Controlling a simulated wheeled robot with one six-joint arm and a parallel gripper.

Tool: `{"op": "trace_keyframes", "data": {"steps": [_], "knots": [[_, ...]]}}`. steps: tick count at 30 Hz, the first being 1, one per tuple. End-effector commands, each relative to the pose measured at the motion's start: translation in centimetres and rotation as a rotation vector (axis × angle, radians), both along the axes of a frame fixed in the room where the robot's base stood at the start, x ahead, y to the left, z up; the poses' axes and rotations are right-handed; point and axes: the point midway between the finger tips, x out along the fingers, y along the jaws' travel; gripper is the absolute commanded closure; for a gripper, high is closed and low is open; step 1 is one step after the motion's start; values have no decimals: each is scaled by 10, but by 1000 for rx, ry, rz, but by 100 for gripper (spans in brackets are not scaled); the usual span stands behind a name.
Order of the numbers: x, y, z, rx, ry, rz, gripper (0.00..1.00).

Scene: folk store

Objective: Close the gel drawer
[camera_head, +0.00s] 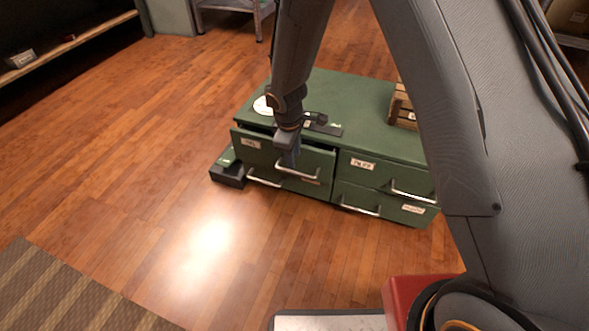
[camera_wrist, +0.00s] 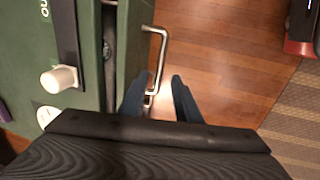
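A green cabinet (camera_head: 350,100) with several drawers stands on the wood floor. Its upper left drawer (camera_head: 318,165), whose small label looks like "GEL", is partly pulled out; the wrist view shows a dark gap behind the drawer front (camera_wrist: 130,45). Its metal bar handle (camera_head: 297,170) also shows in the wrist view (camera_wrist: 163,50). My gripper (camera_head: 288,158) points down at this drawer's front, by the handle. In the wrist view my two fingers (camera_wrist: 158,92) are apart, with the handle's near end seen between them. I cannot tell whether they touch it.
On the cabinet top are a wooden crate (camera_head: 402,108), a white round item (camera_head: 263,106) and, in the wrist view, a white cylinder (camera_wrist: 62,79). A dark block (camera_head: 228,175) lies at the cabinet's left foot. The floor in front (camera_head: 200,240) is clear; a striped rug (camera_head: 60,290) lies left.

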Motion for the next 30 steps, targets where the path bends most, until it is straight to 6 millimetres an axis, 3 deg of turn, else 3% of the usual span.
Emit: {"op": "trace_keyframes", "data": {"steps": [15,27,30], "knots": [[12,-5,-69,0,2,1,70],[13,-5,-75,-1,1,0,70],[13,-5,-75,-1,1,0,87]]}}
